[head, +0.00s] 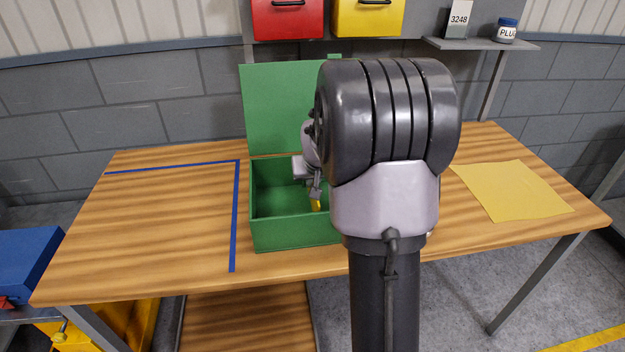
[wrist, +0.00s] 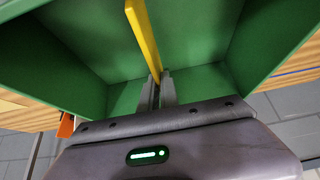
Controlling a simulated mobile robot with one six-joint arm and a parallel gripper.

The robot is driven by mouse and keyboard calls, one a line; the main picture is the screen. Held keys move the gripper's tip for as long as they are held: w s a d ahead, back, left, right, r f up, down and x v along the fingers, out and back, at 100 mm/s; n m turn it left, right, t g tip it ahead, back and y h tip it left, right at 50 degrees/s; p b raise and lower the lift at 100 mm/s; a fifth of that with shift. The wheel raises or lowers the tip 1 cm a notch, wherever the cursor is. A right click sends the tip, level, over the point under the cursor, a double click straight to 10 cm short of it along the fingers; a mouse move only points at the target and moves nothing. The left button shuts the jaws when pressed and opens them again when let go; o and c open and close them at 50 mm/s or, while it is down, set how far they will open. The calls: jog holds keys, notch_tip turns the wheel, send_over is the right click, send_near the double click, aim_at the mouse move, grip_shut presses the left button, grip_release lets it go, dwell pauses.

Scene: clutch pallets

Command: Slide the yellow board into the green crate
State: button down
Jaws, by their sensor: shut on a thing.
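The green crate (head: 295,234) stands on the wooden table with its lid (head: 285,105) up at the back. My arm hides its right part in the head view. My gripper (head: 316,192) is over the crate's opening, with its fingers pointing down. In the wrist view my gripper (wrist: 156,88) is shut on the yellow board (wrist: 144,38), which shows edge-on as a narrow strip between the green walls. In the head view only a small bit of the board (head: 316,205) shows below the fingers. I cannot tell whether it touches the crate's floor.
A flat yellow sheet (head: 512,190) lies on the table at the right. Blue tape (head: 235,215) marks the clear left part of the table. A red bin (head: 287,20) and a yellow bin (head: 367,18) hang above the lid. A shelf (head: 480,44) holds a box and a jar.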

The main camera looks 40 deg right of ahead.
jog(key=shift+f, duration=0.15)
jog(key=c, duration=1.5)
grip_release()
